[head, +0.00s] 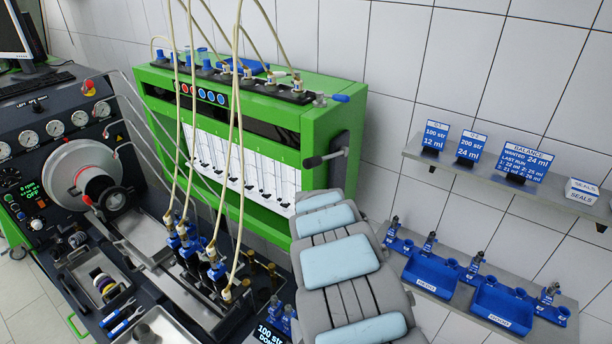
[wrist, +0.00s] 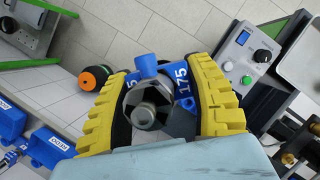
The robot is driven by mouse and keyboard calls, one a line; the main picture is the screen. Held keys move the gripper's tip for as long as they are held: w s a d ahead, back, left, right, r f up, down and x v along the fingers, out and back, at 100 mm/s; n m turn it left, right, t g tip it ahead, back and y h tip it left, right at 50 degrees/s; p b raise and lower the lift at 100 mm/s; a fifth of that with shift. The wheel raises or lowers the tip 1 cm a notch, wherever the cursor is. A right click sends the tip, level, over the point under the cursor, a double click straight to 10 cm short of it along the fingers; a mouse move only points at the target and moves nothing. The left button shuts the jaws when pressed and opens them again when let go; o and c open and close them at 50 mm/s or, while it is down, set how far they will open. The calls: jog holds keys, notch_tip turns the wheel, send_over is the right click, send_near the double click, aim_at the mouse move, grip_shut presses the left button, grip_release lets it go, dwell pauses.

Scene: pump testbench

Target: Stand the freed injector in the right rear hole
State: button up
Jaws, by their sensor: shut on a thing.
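My gripper (wrist: 165,105) has its yellow ribbed fingers closed around the injector (wrist: 147,108) in the wrist view. The injector shows a metal hex end towards the camera and a blue body marked 175. Its far end is hidden. In the head view my pale-blue padded arm fills the lower middle, and I cannot make out the gripper or the held injector there. On the wall shelf several small injectors (head: 429,243) stand in blue holders. I cannot tell which hole is the right rear one.
Blue bins (head: 433,272) sit on the lower shelf (head: 452,268); bins also show in the wrist view (wrist: 48,147). The green cabinet (head: 325,122) stands behind my arm. Hoses (head: 236,130) hang down to fittings on the bench. An orange-black round object (wrist: 95,78) lies left of the gripper.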

jog(key=shift+s+d+r+m+y, duration=0.1)
jog(key=shift+d+r+m+y, duration=0.1)
jog(key=shift+d+m, duration=0.4)
jog(key=shift+d+r+m+y, duration=0.1)
jog(key=shift+d+m+y, duration=0.1)
jog(key=shift+d+m, duration=0.4)
jog(key=shift+d, duration=0.1)
jog(key=shift+w+a+r, duration=1.35)
jog(key=shift+w+a, duration=0.65)
jog(key=shift+w, duration=1.3)
jog(key=shift+s+d+f, duration=0.45)
jog(key=shift+s+d, duration=0.2)
jog(key=shift+s, duration=0.45)
jog(key=shift+s+d+f, duration=0.45)
jog(key=shift+s+d, duration=0.2)
jog(key=shift+s, duration=0.4)
jog(key=shift+s+d+f, duration=0.45)
jog(key=shift+s+d, duration=0.2)
jog(key=shift+s, duration=0.45)
jog(key=a, duration=0.6)
jog(key=shift+a, duration=0.35)
jog(key=shift+s, duration=0.15)
